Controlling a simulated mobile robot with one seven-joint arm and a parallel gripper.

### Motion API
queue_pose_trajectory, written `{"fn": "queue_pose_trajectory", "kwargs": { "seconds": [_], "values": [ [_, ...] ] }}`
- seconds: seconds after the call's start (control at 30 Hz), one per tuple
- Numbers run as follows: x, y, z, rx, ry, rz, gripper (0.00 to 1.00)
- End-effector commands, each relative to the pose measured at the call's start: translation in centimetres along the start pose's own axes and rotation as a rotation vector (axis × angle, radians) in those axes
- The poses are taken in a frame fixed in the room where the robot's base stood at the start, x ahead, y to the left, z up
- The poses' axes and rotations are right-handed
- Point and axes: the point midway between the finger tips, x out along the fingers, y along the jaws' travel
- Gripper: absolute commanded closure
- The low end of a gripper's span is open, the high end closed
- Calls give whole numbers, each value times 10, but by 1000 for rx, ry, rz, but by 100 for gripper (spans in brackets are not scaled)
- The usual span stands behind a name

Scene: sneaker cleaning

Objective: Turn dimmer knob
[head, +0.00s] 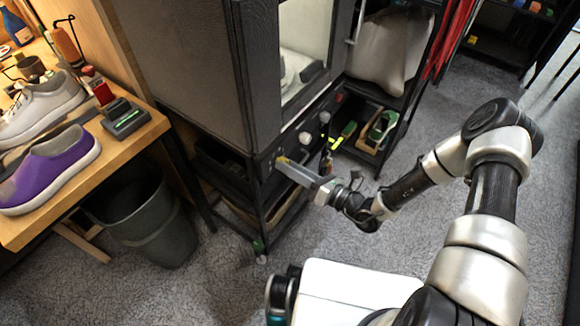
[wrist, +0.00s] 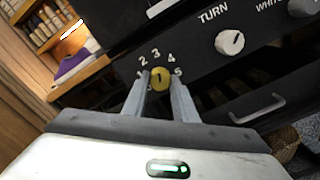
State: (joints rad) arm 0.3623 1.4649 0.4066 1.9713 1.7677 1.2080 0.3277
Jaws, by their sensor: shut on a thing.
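The dimmer knob is a small yellow knob (wrist: 160,78) on a black panel, ringed by the numbers 1 to 5, in the middle of the wrist view. My gripper (wrist: 159,88) is shut on it, with one finger on each side. In the head view my gripper (head: 282,162) reaches from the right to the front of the black cabinet (head: 262,170). The knob is largely hidden there by the fingertips. A dark mark shows on the knob's face, but its exact setting is hard to read.
A white knob (wrist: 229,42) marked TURN sits right of the yellow one, with a black knob (wrist: 301,7) beyond. A drawer handle (wrist: 258,108) lies below. Left are a wooden table (head: 140,135) with sneakers and a grey bin (head: 150,220). Carpet is clear below my arm.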

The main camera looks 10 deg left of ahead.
Motion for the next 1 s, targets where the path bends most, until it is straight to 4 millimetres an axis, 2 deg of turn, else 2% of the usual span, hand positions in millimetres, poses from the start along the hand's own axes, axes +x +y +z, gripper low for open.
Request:
{"fn": "queue_pose_trajectory", "kwargs": {
  "seconds": [0.13,0.17,0.27,0.77,0.87,1.0],
  "values": [
    [0,0,0,-1,0,0,97],
    [0,0,0,-1,0,0,73],
    [0,0,0,-1,0,0,56],
    [-5,0,0,-1,0,-1,56],
    [-17,-1,1,-1,0,-5,56],
    [-47,-1,2,0,-1,-5,56]
  ]
}}
